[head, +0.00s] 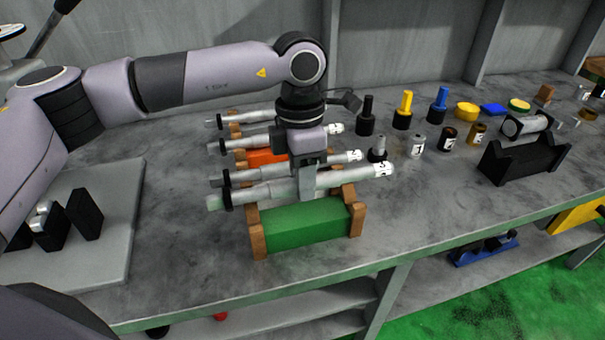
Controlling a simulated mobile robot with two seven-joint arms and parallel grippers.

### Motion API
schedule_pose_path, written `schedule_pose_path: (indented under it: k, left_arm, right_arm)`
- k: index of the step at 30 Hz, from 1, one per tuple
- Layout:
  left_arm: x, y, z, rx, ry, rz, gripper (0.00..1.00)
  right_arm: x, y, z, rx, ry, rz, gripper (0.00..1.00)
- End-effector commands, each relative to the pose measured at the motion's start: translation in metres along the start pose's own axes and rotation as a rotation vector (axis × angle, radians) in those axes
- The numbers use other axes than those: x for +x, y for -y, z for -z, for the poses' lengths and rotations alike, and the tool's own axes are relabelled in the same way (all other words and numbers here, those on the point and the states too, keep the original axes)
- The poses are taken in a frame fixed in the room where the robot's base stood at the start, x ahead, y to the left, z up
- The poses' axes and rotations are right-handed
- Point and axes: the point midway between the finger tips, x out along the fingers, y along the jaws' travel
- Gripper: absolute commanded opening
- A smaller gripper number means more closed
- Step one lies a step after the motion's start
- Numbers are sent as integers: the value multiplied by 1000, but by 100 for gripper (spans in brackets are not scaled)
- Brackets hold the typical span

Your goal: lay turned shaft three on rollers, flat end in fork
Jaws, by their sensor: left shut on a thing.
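Several grey turned shafts lie side by side across wooden-ended racks in the middle of the bench. My left gripper (307,188) reaches down from above and is shut on the nearest shaft (255,192), around its middle. That shaft has a black collar near its left end and a white marked band at its right end; the mark is too small to read surely. I cannot tell whether it is clear of the rack. Another shaft (240,177) lies just behind it, partly hidden by the gripper. My right gripper is out of view.
A grey plate (115,240) at the left carries black upright blocks (84,214) and small metal rollers (42,208). A green block (305,222) sits in the front rack. Several pegs and cylinders stand at the right, near a black cradle (522,160).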

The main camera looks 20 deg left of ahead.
Motion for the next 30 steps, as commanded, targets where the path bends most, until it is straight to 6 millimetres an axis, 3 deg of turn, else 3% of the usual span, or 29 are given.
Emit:
schedule_pose_path:
  k: [21, 30]
  left_arm:
    - [40, -4, -1, 1, 7, -1, 0]
    - [47, -5, -1, 1, 7, -2, 0]
  right_arm:
    - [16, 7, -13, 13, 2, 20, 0]
    - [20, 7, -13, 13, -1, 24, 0]
